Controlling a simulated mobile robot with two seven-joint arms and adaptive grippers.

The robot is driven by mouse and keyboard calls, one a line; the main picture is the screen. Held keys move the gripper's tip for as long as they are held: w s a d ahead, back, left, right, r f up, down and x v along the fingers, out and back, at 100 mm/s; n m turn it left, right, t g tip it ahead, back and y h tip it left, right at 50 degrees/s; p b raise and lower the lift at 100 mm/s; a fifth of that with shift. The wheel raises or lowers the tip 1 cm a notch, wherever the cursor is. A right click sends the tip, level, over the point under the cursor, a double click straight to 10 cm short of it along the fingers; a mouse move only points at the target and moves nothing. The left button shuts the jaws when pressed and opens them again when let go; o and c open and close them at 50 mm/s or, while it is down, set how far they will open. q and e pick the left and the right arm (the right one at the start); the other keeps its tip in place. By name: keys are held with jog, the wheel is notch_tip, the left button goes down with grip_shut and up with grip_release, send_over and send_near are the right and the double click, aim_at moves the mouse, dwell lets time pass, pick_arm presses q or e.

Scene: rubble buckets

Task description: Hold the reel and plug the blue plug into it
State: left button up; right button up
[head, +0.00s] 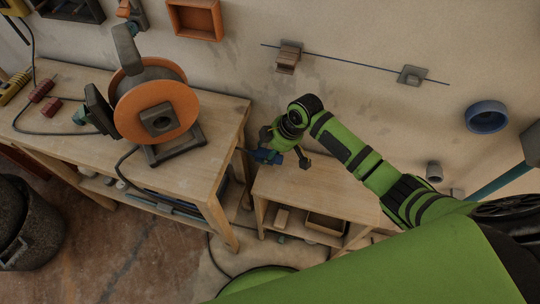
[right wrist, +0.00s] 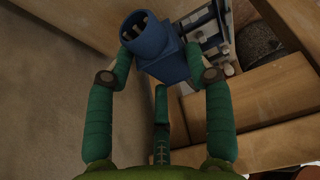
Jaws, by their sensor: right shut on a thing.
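The cable reel (head: 150,105) stands on the wooden workbench at the left of the head view. It has an orange disc with a dark square hub in a grey frame. My right gripper (head: 284,152) is to the right of the reel, past the bench's right end, above a lower wooden table. It is shut on the blue plug (head: 263,156). A dark cable runs on the bench near the reel. My left gripper is not in view.
The workbench (head: 215,110) holds red items (head: 42,91) left of the reel. The lower table (head: 300,195) has a mostly clear top and small boxes on its shelf. A black bucket (head: 28,228) stands at the lower left. An orange box (head: 195,19) hangs on the wall.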

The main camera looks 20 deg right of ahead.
jog(key=shift+f+p, duration=0.35)
jog(key=shift+f, duration=1.4)
jog(key=shift+f, duration=0.15)
jog(key=o, duration=1.2)
